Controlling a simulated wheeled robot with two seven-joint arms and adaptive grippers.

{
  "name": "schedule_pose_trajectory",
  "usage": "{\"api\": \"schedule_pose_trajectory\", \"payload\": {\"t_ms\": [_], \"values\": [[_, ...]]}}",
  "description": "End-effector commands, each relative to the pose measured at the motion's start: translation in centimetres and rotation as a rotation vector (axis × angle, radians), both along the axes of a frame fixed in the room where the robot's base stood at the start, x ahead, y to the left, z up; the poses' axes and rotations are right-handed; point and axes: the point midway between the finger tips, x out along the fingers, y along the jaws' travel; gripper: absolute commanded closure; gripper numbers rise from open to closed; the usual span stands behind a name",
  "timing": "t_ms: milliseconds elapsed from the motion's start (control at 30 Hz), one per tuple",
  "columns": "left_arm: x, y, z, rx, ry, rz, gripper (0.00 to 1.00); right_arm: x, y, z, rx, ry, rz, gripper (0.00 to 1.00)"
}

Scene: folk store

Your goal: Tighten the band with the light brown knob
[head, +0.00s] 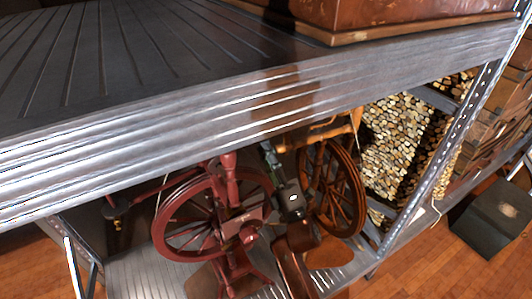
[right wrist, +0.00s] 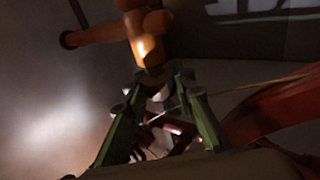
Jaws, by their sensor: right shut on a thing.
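In the head view, a dark red spinning wheel (head: 212,214) and an orange-brown one (head: 330,188) stand side by side under the upper shelf. My right gripper (head: 267,150) reaches up between them, its tips close under the shelf edge. In the right wrist view, the green fingers of the right gripper (right wrist: 156,84) close around the lower end of a light brown turned knob (right wrist: 146,38). The exact contact is dark and partly hidden. A thin pale band or cord (right wrist: 270,82) runs off to the right. My left gripper is not in view.
The upper metal shelf (head: 110,130) has a thick ribbed edge right above the gripper and hides the wheels' tops. A perforated upright (head: 440,150) and stacked logs (head: 400,145) are at right. A dark box (head: 492,215) stands on the floor.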

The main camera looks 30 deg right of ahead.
Motion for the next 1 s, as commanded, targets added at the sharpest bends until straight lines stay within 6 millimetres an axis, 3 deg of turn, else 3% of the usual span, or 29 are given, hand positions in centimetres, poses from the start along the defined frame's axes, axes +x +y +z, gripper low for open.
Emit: {"api": "schedule_pose_trajectory", "payload": {"t_ms": [200,233,500,833,1000], "values": [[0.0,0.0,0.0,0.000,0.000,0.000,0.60,0.0,-0.1,-0.1,0.001,0.003,-0.002,1.00],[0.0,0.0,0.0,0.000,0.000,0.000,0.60,0.0,-0.1,-0.1,0.001,0.003,-0.002,0.76],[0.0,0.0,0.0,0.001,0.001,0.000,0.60,0.0,-0.1,-0.1,0.001,0.002,-0.001,0.58],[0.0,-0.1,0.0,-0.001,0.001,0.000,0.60,-0.3,0.0,-0.3,0.001,0.001,-0.001,0.58],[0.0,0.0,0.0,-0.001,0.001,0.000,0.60,-2.2,-0.2,-1.8,0.001,0.004,0.000,0.58]]}}
